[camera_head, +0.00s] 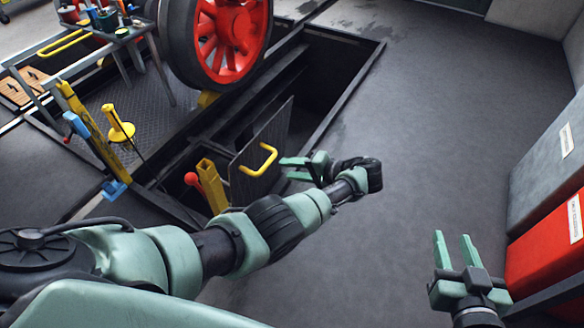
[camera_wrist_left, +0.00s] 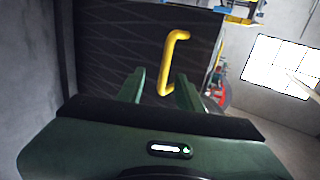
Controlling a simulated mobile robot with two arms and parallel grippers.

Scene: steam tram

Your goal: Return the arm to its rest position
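My left gripper (camera_head: 285,168) is at the end of the arm that reaches across the middle of the head view. Its two green fingers are apart and point left toward a yellow handle (camera_head: 268,160) on a dark hatch panel (camera_head: 247,178). In the left wrist view, the handle (camera_wrist_left: 171,60) appears between and beyond the open fingers (camera_wrist_left: 161,86). Nothing is clasped; the exact gap to the handle is hard to judge. My right gripper (camera_head: 453,242) is at the lower right, fingers up, open and empty.
The panel stands tilted beside an open floor pit (camera_head: 325,70). A yellow post (camera_head: 212,185) and a red-knobbed lever (camera_head: 191,179) stand left of it. A red wheel (camera_head: 232,38) is behind. Red (camera_head: 540,258) and grey (camera_head: 548,170) boxes stand right. The middle floor is clear.

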